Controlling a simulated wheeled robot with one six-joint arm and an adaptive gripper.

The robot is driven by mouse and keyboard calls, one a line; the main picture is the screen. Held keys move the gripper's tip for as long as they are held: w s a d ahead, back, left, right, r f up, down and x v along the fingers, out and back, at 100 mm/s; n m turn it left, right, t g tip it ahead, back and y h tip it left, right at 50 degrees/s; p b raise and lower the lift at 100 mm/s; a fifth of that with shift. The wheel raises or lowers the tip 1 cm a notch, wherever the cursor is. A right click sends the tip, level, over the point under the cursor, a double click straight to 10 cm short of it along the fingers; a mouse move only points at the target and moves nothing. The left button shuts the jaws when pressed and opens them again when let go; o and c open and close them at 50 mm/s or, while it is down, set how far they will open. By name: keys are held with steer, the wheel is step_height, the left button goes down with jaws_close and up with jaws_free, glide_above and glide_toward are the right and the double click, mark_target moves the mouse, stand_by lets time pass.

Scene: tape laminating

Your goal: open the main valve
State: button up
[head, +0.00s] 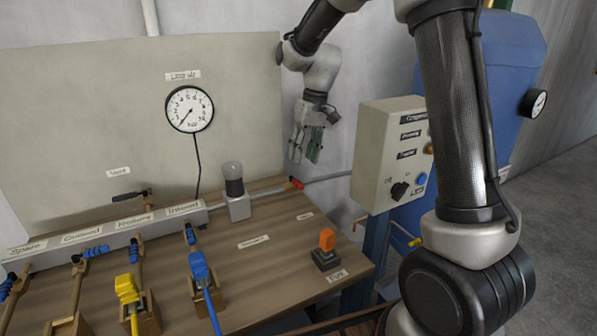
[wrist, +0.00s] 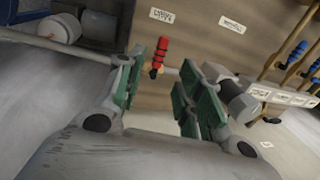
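A valve with a red handle (head: 297,183) sits on the pipe at the back right edge of the wooden bench. I take it for the main valve; the nearby label is too small to read surely. In the wrist view the red handle (wrist: 160,54) shows beyond the fingertips, nearer the left finger. My gripper (head: 307,150) hangs above and slightly behind the handle in the head view, apart from it. In the wrist view my gripper (wrist: 163,85) is open, its green pads spread with nothing held between them.
A grey device with a dark clear dome (head: 236,195) stands left of the valve. A control box (head: 390,155) with a black knob is to the right. A pressure gauge (head: 189,109) hangs on the back panel.

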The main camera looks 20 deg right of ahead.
mark_target(299, 182)
steer(key=f, duration=0.2)
steer(key=a+f, duration=0.1)
steer(key=f, duration=0.4)
steer(key=shift+s+a+f, duration=0.15)
steer(key=shift+a+f, duration=0.05)
steer(key=shift+f, duration=0.05)
jaws_close()
